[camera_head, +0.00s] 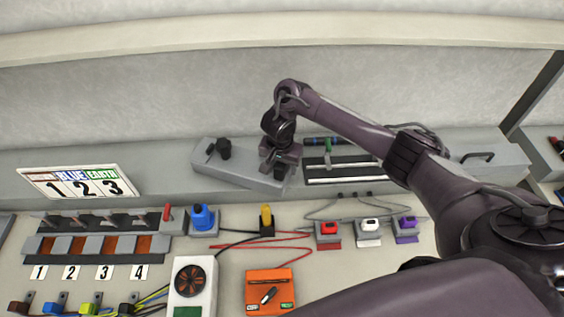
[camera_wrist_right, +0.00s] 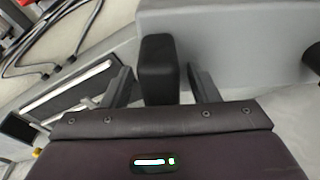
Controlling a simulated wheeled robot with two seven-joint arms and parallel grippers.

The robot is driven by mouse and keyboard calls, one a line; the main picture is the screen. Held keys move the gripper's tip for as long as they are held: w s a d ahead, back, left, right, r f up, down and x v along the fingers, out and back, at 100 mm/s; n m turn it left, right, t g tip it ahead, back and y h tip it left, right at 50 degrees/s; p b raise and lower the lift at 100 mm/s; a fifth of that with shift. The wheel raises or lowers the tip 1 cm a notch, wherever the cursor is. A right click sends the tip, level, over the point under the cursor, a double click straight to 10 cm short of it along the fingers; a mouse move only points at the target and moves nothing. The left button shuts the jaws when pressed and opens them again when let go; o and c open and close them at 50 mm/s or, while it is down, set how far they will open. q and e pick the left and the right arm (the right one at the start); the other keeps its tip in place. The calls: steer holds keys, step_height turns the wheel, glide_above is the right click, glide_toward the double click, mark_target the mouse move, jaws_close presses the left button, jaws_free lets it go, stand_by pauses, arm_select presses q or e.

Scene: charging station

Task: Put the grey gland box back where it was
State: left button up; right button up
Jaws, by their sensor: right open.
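The grey gland box (camera_head: 235,173) sits on the grey ledge along the wall, turned at an angle to it. A black gland (camera_head: 222,148) stands up on its left part. My right gripper (camera_head: 280,170) is over the right end of the box, fingers pointing down. In the right wrist view, the right gripper (camera_wrist_right: 160,88) is open, with a black upright block (camera_wrist_right: 158,70) between its fingers. The grey box face (camera_wrist_right: 225,50) lies behind that block. I cannot tell whether the fingers touch it. My left gripper is not in view.
A dark slotted panel (camera_head: 340,168) with a green handle lies right of the box. A numbered sign (camera_head: 82,183) stands at left. Blue (camera_head: 202,217) and yellow (camera_head: 266,217) plugs and a red cable are below. The ledge between sign and box is clear.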

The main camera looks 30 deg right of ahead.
steer(key=r+p, duration=0.1)
steer(key=r, duration=0.2)
steer(key=r+p, duration=0.2)
steer(key=r, duration=0.1)
steer(key=shift+s+a, duration=0.2)
steer(key=shift+w+a+r+b, duration=0.1)
steer(key=shift+a+r+b, duration=0.05)
steer(key=shift+b, duration=0.2)
steer(key=shift+a+r, duration=0.1)
steer(key=shift+r, duration=0.4)
steer(key=shift+s+r, duration=0.2)
steer(key=shift+s, duration=0.05)
steer(key=shift+s, duration=0.1)
